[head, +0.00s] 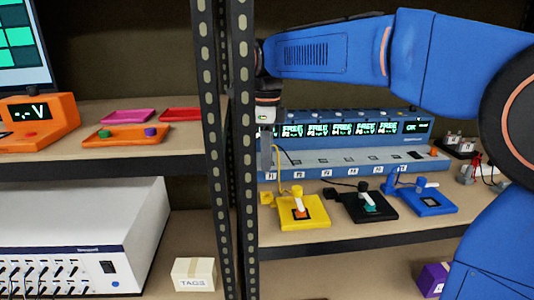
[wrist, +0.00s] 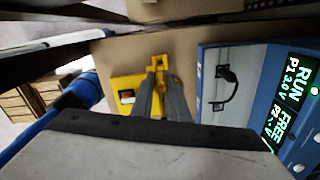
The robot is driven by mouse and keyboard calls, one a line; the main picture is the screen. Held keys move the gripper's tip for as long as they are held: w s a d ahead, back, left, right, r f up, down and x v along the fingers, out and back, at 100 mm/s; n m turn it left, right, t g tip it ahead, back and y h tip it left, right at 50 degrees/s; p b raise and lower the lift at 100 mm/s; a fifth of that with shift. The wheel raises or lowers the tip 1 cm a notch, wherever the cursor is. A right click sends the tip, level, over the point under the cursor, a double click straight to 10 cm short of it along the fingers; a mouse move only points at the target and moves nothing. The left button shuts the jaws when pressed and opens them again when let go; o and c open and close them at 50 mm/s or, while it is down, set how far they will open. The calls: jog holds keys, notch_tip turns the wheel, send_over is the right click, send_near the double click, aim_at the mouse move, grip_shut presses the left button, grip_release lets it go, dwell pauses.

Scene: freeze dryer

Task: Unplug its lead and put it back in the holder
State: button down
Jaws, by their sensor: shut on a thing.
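My gripper (head: 266,174) is shut with its fingers pointing down, in front of the left end of the blue charger-like unit (head: 350,160). A thin yellow lead (head: 282,180) rises from the yellow pad (head: 315,219) towards the fingertips. Its plug appears held there but is mostly hidden by the fingers. A small yellow block (head: 266,198), apparently the holder, is left of the pad, below the fingertips. In the wrist view the fingertips (wrist: 159,72) overlap a yellow piece (wrist: 160,62). A black lead (wrist: 230,92) loops on the unit's face there.
A black pad (head: 375,212) and a blue pad (head: 437,209) stand to the right on the same shelf. A slotted rack post (head: 243,120) stands close to my gripper's left. The shelf front edge is bare.

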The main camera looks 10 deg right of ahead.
jog(key=shift+f, duration=0.25)
jog(key=shift+f, duration=2.95)
jog(key=shift+f, duration=1.1)
dwell(0.7)
jog(key=c, duration=1.6)
grip_release()
jog(key=shift+c, duration=0.2)
